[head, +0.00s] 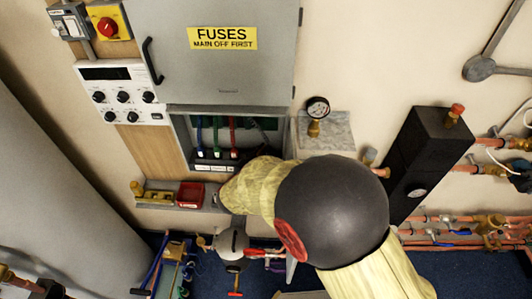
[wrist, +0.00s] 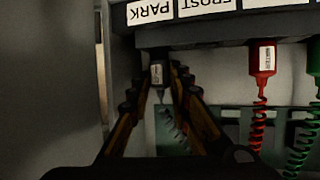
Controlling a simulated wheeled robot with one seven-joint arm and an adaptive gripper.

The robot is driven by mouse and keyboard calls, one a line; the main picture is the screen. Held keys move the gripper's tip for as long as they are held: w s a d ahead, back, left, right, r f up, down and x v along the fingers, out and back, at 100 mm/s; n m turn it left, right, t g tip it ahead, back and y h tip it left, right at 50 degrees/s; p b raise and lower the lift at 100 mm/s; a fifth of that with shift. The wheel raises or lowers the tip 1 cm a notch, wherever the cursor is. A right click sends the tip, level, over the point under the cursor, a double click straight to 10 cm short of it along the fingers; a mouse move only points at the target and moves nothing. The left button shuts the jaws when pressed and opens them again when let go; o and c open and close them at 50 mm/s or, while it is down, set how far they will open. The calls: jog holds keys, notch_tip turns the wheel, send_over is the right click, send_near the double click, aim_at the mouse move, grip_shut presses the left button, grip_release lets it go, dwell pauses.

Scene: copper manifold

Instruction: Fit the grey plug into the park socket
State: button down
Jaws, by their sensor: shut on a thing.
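The grey plug (wrist: 157,76) is upright in the wrist view, with a pale label and a grey coiled cord below it. My gripper (wrist: 159,70) is shut on it, one dark finger on each side. The plug's top meets the underside of the dark socket block (wrist: 220,32), near the white PARK label (wrist: 150,11). I cannot tell whether it is seated in the park socket, whose opening is hidden. In the head view the socket strip (head: 213,166) lies at the bottom of the open cabinet; my arm hides the gripper and grey plug.
A red plug (wrist: 262,62) and a green plug (wrist: 315,58) hang from the block to the right on coiled cords. The cabinet's side wall (wrist: 122,60) is close on the left. A shelf with a red tray (head: 190,194) is below the cabinet (head: 180,125).

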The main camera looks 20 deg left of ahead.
jog(key=shift+f, duration=0.55)
jog(key=c, duration=1.7)
grip_release()
jog(key=shift+o, duration=0.7)
jog(key=v, duration=1.2)
jog(key=shift+f, duration=0.1)
